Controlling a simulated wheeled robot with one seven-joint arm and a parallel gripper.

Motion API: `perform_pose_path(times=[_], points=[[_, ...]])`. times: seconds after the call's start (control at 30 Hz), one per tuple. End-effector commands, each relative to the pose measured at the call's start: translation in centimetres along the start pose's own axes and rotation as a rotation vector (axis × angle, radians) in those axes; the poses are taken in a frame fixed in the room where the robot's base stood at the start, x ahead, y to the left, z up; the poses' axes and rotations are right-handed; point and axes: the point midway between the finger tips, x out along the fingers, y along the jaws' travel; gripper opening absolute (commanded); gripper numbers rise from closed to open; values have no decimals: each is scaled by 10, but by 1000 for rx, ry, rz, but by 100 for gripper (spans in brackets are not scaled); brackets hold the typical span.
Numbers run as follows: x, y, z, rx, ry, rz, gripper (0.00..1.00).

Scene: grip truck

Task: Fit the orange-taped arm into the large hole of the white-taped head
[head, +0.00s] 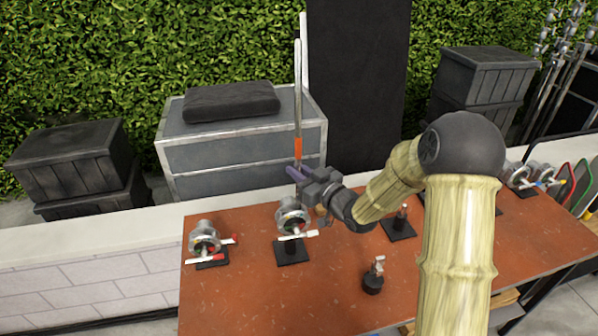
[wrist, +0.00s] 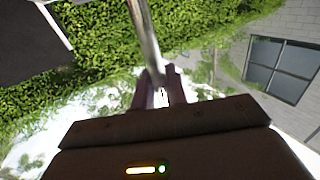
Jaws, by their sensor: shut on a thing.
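The orange-taped arm is a long silver rod (head: 298,95) with an orange band near its lower part, standing nearly upright in the head view. My gripper (head: 295,172), with purple fingers, is shut on it just below the tape. The rod also shows in the wrist view (wrist: 146,35), rising from between the fingers (wrist: 160,92). The white-taped head (head: 291,216) is a round silver clamp with a white-banded handle, on a black stand just below my gripper. The rod's lower end is hidden or too small to tell, as is the large hole.
A red-taped head (head: 204,238) stands left on the orange-brown table (head: 240,300). A small fitting on a dark base (head: 373,276) stands at front centre. More stands and heads are to the right, partly behind my arm. A grey case (head: 240,150) is behind the table.

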Motion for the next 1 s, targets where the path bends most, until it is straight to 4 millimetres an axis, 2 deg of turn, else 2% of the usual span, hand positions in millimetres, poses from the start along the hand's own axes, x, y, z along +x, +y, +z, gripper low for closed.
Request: perform_pose_path(times=[0.5,1.0], points=[[0,0,16,-1,3,0,0],[0,0,18,-1,2,0,0]])
